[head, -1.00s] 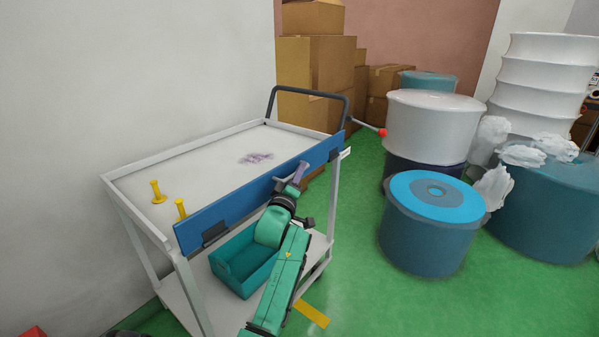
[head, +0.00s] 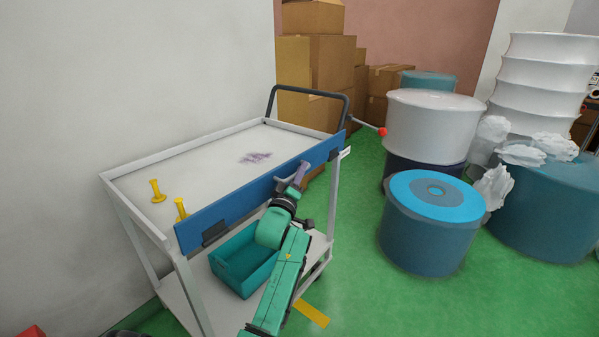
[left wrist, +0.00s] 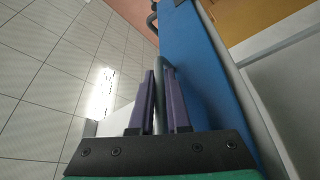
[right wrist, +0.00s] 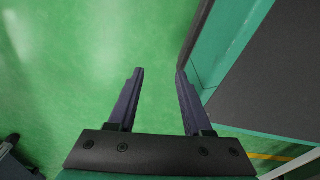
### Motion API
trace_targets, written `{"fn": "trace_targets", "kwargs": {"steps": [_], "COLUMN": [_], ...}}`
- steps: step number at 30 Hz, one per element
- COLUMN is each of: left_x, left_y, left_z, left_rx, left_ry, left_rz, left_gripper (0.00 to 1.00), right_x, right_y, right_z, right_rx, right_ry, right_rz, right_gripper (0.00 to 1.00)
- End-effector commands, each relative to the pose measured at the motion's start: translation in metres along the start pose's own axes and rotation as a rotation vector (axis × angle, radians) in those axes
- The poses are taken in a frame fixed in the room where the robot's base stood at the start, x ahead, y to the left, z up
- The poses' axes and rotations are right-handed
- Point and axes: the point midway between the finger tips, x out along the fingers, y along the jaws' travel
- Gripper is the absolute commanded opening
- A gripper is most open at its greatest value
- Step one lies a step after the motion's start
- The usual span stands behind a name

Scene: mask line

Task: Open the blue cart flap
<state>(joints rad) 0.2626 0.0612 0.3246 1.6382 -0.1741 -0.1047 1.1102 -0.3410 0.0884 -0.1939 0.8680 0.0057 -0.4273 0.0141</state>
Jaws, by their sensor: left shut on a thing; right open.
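The blue flap (head: 250,196) runs along the near long side of the white cart (head: 200,165), standing upright like a side wall. A grey bar handle (left wrist: 160,95) sits on the flap's outer face; the flap (left wrist: 195,65) fills the middle of the left wrist view. My left gripper (head: 301,174) is shut on this handle, with its purple fingers (left wrist: 162,95) on both sides of the bar. My right gripper (right wrist: 158,75) is open and empty above the green floor in the right wrist view; it is out of the head view.
A teal bin (head: 240,262) stands on the cart's lower shelf, close behind my left arm. Yellow pegs (head: 157,190) stand on the cart top. Blue drums (head: 430,230) and cardboard boxes (head: 315,65) stand behind and right. Green floor (head: 400,305) is open at the right front.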

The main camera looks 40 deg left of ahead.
Motion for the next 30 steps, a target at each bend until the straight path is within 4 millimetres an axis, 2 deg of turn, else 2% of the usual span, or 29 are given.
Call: {"fn": "trace_targets", "kwargs": {"steps": [8,17,26,30], "left_x": [-0.006,-0.014,-0.020,-0.023], "left_y": [-0.004,-0.012,-0.025,-0.032], "left_z": [0.015,0.032,0.047,0.054], "left_rx": [0.165,0.425,0.689,0.811], "left_ry": [-0.002,-0.001,0.000,0.002], "left_rz": [0.068,0.178,0.290,0.343], "left_gripper": [0.00,0.00,0.00,0.00], "right_x": [-0.002,-0.011,-0.031,-0.046], "right_y": [-0.001,-0.002,-0.003,-0.006], "right_z": [-0.025,-0.059,-0.091,-0.105], "right_rx": [0.010,0.026,0.041,0.042], "right_ry": [0.013,0.022,0.029,0.035], "right_rz": [-0.002,-0.005,-0.009,-0.016], "right_gripper": [0.50,0.50,0.50,0.50]}}
